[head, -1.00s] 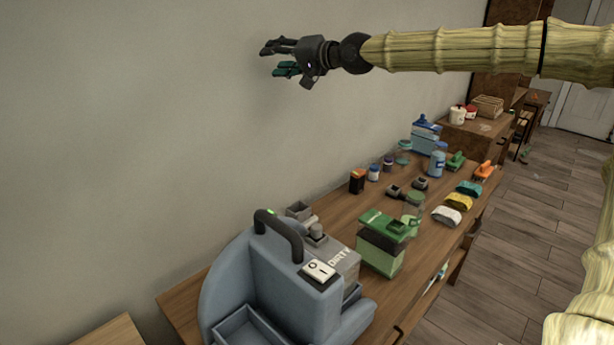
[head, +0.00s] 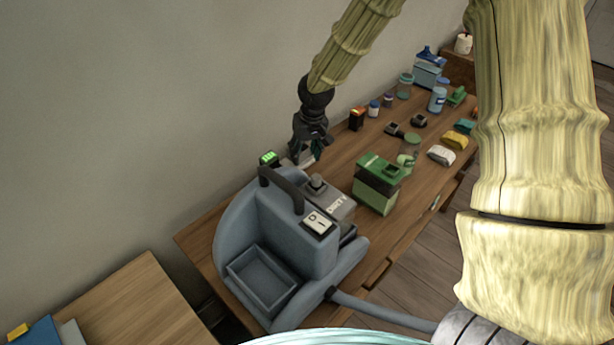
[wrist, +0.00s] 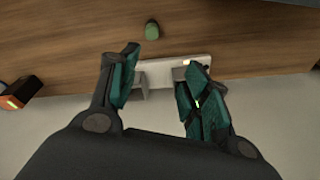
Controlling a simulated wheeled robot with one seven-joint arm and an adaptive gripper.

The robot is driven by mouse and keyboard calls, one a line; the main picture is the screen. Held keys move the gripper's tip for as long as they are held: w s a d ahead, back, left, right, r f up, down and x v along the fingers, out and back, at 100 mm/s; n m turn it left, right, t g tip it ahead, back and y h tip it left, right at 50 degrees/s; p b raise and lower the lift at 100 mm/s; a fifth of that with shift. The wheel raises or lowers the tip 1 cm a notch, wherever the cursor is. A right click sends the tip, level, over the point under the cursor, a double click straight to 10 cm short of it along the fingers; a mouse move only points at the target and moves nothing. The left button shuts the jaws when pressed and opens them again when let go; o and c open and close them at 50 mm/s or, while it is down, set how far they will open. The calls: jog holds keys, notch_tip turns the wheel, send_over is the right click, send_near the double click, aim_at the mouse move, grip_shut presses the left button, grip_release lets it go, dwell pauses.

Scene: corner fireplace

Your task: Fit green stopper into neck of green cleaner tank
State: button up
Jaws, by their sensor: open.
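The green cleaner tank (head: 377,190) stands on the wooden table, right of the grey machine, with a green top and a darker recess in it. I cannot make out its neck clearly. A small green cylinder, seemingly the stopper (wrist: 152,31), stands on the tabletop at the top of the wrist view. I cannot pick it out in the head view. My gripper (head: 311,150) is low at the wall side of the table, behind the machine. In the wrist view my gripper (wrist: 160,76) is open and empty, its fingers apart above a grey stand, the stopper beyond their tips.
The grey-blue machine (head: 290,235) with a black handle stands close by. The grey stand (wrist: 160,72) lies below my fingers. An orange-black box (wrist: 20,92) is off to the left in the wrist view. Jars, a blue bottle (head: 437,99) and coloured pads sit further along the table.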

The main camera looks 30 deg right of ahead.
jog(key=shift+g+h, duration=0.3)
jog(key=shift+g, duration=0.1)
jog(key=f, duration=0.3)
jog(key=s+d+f+p, duration=0.1)
jog(key=f, duration=0.1)
jog(key=shift+s+f, duration=0.1)
jog(key=shift+f, duration=0.2)
jog(key=shift+w+d+f+p, duration=0.15)
jog(key=shift+f+p, duration=0.25)
jog(key=shift+f, duration=0.6)
jog(key=shift+w+f+p, duration=0.15)
jog(key=shift+f+p, duration=0.2)
jog(key=shift+f, duration=0.6)
jog(key=shift+w+d+f+p, duration=0.15)
jog(key=shift+f+p, duration=0.25)
jog(key=shift+f, duration=0.6)
jog(key=shift+a, duration=0.1)
jog(key=c, duration=0.9)
